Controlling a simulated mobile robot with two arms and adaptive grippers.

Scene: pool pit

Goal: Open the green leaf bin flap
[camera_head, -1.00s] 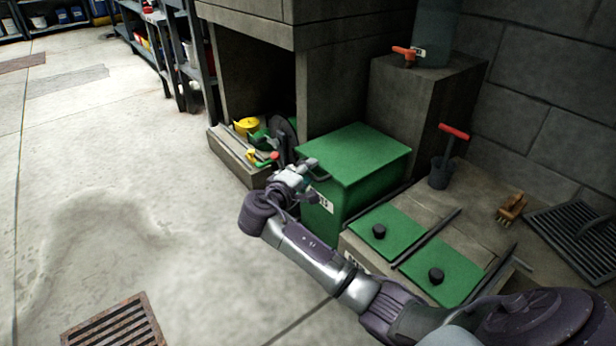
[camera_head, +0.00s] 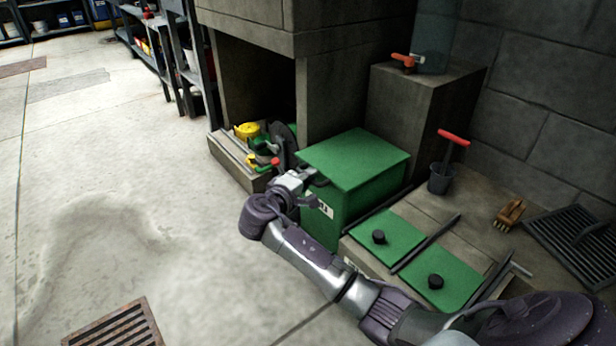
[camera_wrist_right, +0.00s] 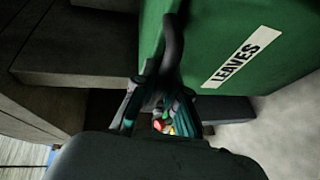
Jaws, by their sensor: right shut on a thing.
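The green leaf bin (camera_head: 350,200) stands beside the stone ledge, its flat green lid (camera_head: 355,158) looking closed in the head view. Its white label reads LEAVES (camera_wrist_right: 243,56) in the right wrist view. A dark curved handle (camera_wrist_right: 172,45) stands out from the bin's green face. My right gripper (camera_head: 310,180) is at the bin's near left side, shut on this handle; the fingers (camera_wrist_right: 160,105) partly hide the grasp. My left gripper is not in view.
Two green panels with black knobs (camera_head: 378,237) lie on the low ledge at right, with dark bars beside them. A yellow item (camera_head: 247,130) and other coloured parts lie left of the bin.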

